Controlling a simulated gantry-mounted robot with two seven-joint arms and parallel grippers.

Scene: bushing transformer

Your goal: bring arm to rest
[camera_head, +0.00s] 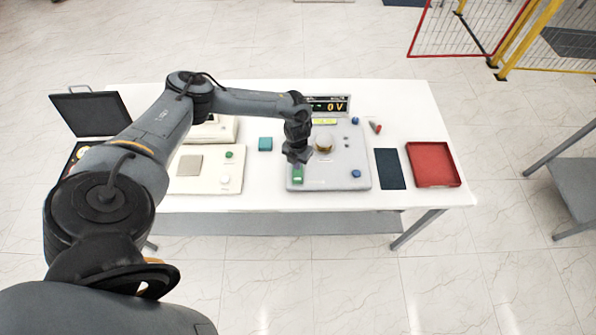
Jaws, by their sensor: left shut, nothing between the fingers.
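My left arm comes in from the lower left and reaches over the white table (390,95). My left gripper (298,161) is shut and empty. It points down over the left part of a grey test panel (340,182), just above a green block or button (297,175). Whether it touches the green part I cannot tell. The panel also carries a brown round part (324,146), blue knobs (356,173) and a display (328,104) reading 0 V at its back. My right gripper is not in view.
A cream panel (205,184), a teal block (265,144), a dark mat (391,169), a red tray (433,164) and a small red-tipped part (376,127) are on the table. An open black case (90,113) stands at the left. Fencing (470,30) is at the back right.

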